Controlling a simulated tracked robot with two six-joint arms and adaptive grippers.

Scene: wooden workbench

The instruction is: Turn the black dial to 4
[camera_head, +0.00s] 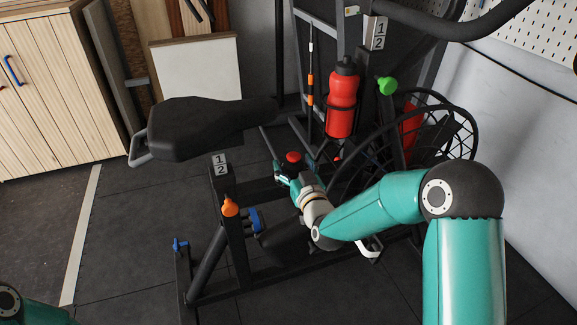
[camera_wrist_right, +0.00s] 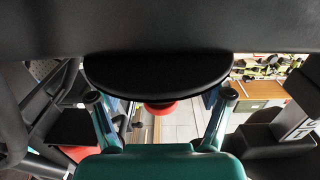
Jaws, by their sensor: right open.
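My right gripper (camera_head: 283,174) reaches into the exercise bike's frame from the right, beside a red knob (camera_head: 293,157). In the right wrist view my right gripper (camera_wrist_right: 160,97) is open, its two fingers apart with nothing held between them. A black rounded part (camera_wrist_right: 158,72) spans the space just beyond the fingertips, with a red piece (camera_wrist_right: 160,107) under it. I cannot tell whether this black part is the dial. No numbered scale reading 4 is legible. My left gripper is out of view; only a bit of my left arm shows at the lower left.
The bike has a black seat (camera_head: 190,127), a red bottle (camera_head: 342,100), a green knob (camera_head: 387,85), an orange knob (camera_head: 229,207) and a caged wheel (camera_head: 455,130). A wooden cabinet (camera_head: 60,90) stands at left. The dark floor (camera_head: 130,260) at lower left is clear.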

